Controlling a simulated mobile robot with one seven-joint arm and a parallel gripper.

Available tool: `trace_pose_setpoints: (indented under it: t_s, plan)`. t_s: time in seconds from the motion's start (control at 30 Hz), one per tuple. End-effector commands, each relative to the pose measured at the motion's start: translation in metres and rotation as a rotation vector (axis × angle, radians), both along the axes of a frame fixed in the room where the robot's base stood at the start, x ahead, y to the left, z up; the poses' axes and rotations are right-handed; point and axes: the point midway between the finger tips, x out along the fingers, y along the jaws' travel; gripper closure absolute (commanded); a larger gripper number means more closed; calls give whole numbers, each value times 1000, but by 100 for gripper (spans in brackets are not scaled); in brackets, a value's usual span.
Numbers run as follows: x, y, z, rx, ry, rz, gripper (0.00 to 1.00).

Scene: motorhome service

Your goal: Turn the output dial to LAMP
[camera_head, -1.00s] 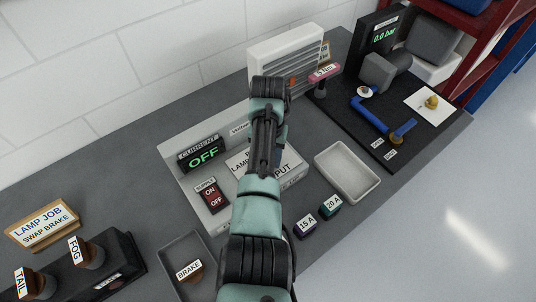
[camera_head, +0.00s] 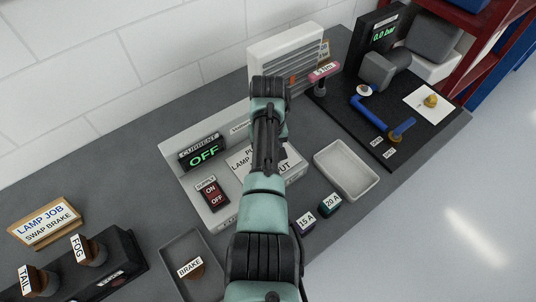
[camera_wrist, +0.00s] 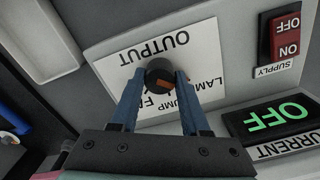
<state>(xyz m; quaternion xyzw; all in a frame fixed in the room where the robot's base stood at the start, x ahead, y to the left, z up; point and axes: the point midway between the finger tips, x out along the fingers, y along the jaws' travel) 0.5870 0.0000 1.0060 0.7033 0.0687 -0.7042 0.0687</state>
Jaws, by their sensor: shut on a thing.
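The output dial (camera_wrist: 160,73) is a round dark knob with an orange-brown mark, on a white label plate (camera_wrist: 202,40) in the wrist view. The plate reads OUTPUT, with LAMP, PUMP and a partly covered FAN. My gripper (camera_wrist: 160,80) is shut on the dial, one blue finger on each side. The mark sits on the lower side of the knob in this view; which word it points to I cannot tell. In the head view my arm hides the dial and part of the label plate (camera_head: 246,161).
The supply switch (camera_head: 214,194) and the current display (camera_head: 203,154), reading OFF, stand left of the dial. An empty pale tray (camera_head: 347,170) and fuses marked 15 A (camera_head: 305,222) and 20 A (camera_head: 330,203) lie right of my arm. A white louvred unit (camera_head: 285,60) stands behind.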

Motion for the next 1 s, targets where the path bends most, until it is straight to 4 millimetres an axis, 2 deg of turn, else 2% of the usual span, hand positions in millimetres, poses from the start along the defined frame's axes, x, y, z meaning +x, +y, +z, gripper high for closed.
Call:
trace_pose_setpoints:
  t_s: [0.2,0.23,0.37,0.4,0.77,0.87,1.0]
  plan:
    - [2,0,2,0,-5,-1,100]
    - [2,0,2,0,-5,-1,51]
    - [1,0,1,1,-4,-2,27]
    - [1,0,1,1,-4,-2,24]
    - [1,0,5,0,-3,-2,24]
    - [1,0,17,0,-4,-2,24]
    - [2,0,44,0,-9,-2,24]
